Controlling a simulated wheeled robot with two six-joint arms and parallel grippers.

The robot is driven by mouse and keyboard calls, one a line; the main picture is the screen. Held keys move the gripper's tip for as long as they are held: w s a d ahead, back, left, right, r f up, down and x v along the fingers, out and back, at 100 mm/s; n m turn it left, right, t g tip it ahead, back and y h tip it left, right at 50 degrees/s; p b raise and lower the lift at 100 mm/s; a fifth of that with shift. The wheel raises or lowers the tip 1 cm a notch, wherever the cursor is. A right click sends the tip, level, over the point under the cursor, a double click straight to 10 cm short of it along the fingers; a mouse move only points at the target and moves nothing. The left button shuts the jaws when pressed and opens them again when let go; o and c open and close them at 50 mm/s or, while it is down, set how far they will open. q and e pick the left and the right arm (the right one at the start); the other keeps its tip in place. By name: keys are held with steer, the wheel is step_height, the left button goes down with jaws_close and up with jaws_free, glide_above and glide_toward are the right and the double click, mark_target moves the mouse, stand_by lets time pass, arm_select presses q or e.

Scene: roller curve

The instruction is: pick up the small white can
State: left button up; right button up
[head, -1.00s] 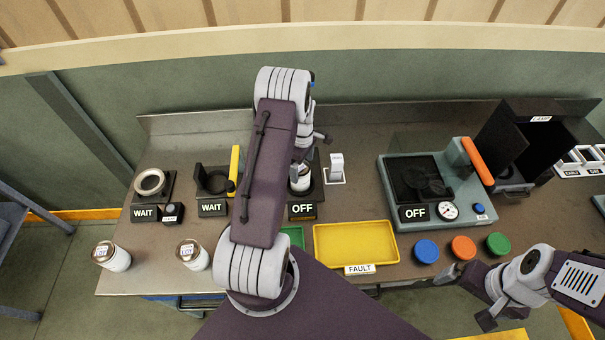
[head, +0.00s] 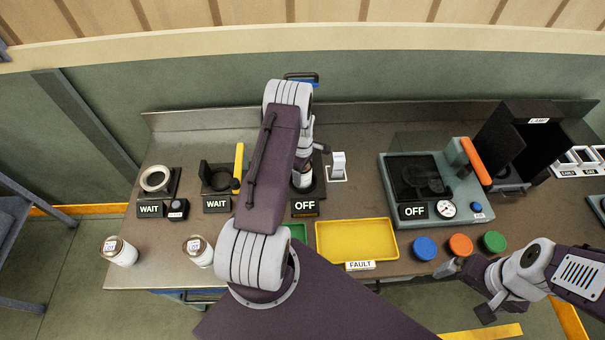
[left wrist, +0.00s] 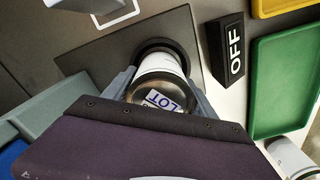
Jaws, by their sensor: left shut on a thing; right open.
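A small white can (head: 303,178) stands at the round dark holder by the OFF sign (head: 304,207), partly hidden by my left arm in the head view. The left wrist view shows the can (left wrist: 160,66) with its metal end and LOT label towards the camera. My left gripper (left wrist: 160,82) is shut on it, with a finger on each side. I cannot tell whether the can's far end is clear of the holder. My right gripper (head: 465,289) is open and empty at the front right, beyond the bench edge.
Two more white cans, one at far left (head: 121,253) and one nearer (head: 200,252), stand along the front left. A yellow tray (head: 356,240) and a green tray (head: 297,231) lie in front. A white switch (head: 338,163) stands right of the holder. The teal machine (head: 465,187) is further right.

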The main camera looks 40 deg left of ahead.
arm_select(q)
steer(key=shift+w, duration=0.1)
steer(key=shift+r, duration=0.25)
steer(key=shift+r+b, duration=0.4)
steer(key=shift+b, duration=0.1)
step_height(320, 180, up, 3)
steer(key=shift+d+f+b, duration=0.1)
steer(key=shift+f+b, duration=0.05)
steer(key=shift+b, duration=0.65)
steer(key=d+r+b, duration=0.1)
steer(key=d+r, duration=0.2)
steer(key=d, duration=0.2)
steer(key=s+d+r+b, duration=0.1)
steer(key=d+r+b, duration=0.1)
steer(key=d+r, duration=0.2)
steer(key=shift+s+d, duration=0.15)
steer(key=shift+d, duration=1.1)
